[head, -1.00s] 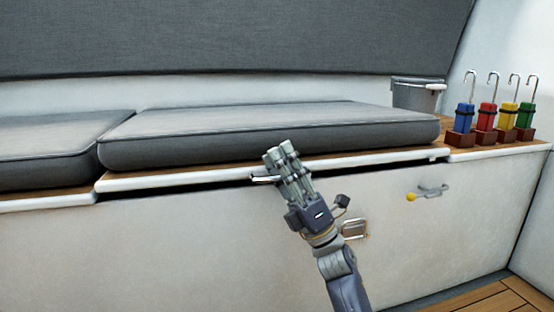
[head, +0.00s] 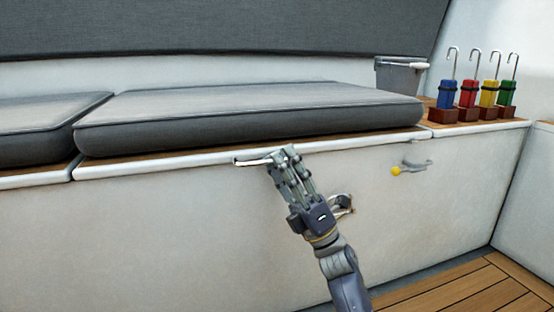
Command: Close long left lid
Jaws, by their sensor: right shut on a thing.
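The long lid (head: 150,165) has a white front edge and carries a thick grey cushion (head: 250,112). It lies level on the pale bench front (head: 130,220), and no dark gap shows under its edge. A metal handle (head: 245,161) sits at the front edge of the lid. My right gripper (head: 280,159) is shut on this handle, with its fingers hiding the handle's right part. My left gripper is not in view.
A latch with a yellow knob (head: 397,170) sits on the bench front at right. Another metal latch (head: 343,204) is partly behind my right gripper. Colored hooked handles stand in brown holders (head: 443,115) near a grey bin (head: 400,78). Wooden floor (head: 490,285) is clear at lower right.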

